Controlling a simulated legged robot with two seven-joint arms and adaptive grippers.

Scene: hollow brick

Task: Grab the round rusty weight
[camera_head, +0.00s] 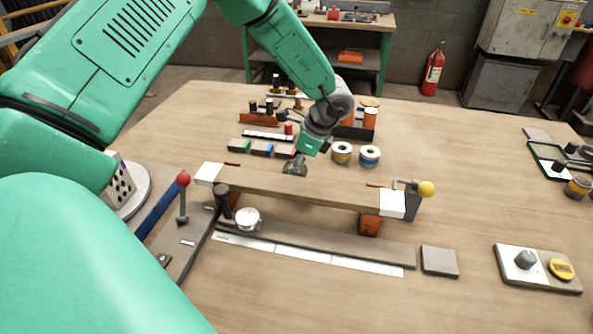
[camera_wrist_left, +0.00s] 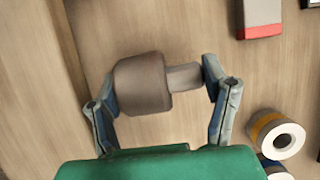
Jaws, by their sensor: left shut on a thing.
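The round rusty weight (camera_wrist_left: 142,84) is a dull grey-brown cylinder with a narrower stub at one end. In the left wrist view it sits between the fingers of my left gripper (camera_wrist_left: 158,78), one finger at its broad end and one at the stub. In the head view the dark weight (camera_head: 294,168) shows below my left gripper (camera_head: 303,158), just behind the raised plank. The gripper is shut on the weight. Whether the weight touches the table is unclear. My right gripper is not in view.
The plank (camera_head: 290,187) with white ends spans the front of the weight. Two spools (camera_head: 342,152) (camera_head: 370,155) stand to its right. A lever with a red knob (camera_head: 183,180) stands at left. The table's right middle is clear.

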